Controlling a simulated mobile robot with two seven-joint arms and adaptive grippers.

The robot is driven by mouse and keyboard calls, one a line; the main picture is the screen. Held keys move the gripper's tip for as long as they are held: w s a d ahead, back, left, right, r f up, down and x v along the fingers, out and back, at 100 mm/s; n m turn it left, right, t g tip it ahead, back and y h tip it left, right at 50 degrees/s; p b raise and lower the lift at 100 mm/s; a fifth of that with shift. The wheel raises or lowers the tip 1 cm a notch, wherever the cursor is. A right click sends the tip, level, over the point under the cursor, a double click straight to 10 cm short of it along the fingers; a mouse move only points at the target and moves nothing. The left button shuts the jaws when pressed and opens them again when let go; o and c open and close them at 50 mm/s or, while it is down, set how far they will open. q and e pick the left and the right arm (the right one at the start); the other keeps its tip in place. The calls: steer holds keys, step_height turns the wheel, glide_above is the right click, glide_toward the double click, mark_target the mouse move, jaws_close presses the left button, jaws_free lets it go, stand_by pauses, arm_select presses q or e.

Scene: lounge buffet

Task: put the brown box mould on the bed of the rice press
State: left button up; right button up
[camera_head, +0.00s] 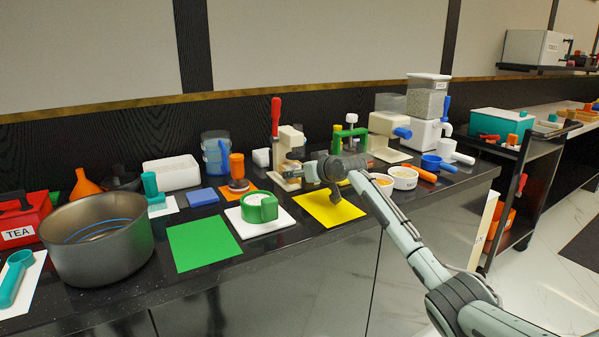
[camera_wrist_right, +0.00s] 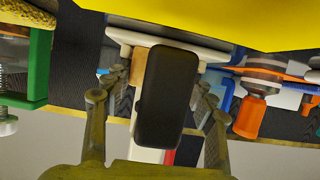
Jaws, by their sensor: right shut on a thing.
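The rice press (camera_head: 291,138), pale with an upright red handle (camera_head: 275,116), stands at the back of the counter. My right gripper (camera_head: 303,168) reaches in from the right, in front of the press. In the right wrist view its fingers (camera_wrist_right: 160,85) are shut on a dark brown block, the box mould (camera_wrist_right: 167,100). The press appears upside down behind the mould, its pale bed (camera_wrist_right: 118,37) partly covered by it. I cannot tell whether the mould touches the bed. My left gripper is not in view.
A yellow mat (camera_head: 328,210) lies in front of the press. A green tape-like ring (camera_head: 259,207) sits on a white board to the left. An orange-handled tool (camera_head: 237,168) stands left of the press, and a green-framed press (camera_head: 338,137) stands to its right.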

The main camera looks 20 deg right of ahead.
steer(key=shift+f, duration=0.3)
steer(key=o, duration=1.3)
steer(key=shift+f, duration=0.2)
steer(key=shift+o, duration=0.2)
steer(key=shift+f, duration=0.1)
steer(key=shift+s, duration=0.1)
steer(key=o, duration=0.4)
steer(key=shift+f, duration=0.1)
steer(key=shift+c, duration=0.2)
steer(key=shift+r, duration=0.2)
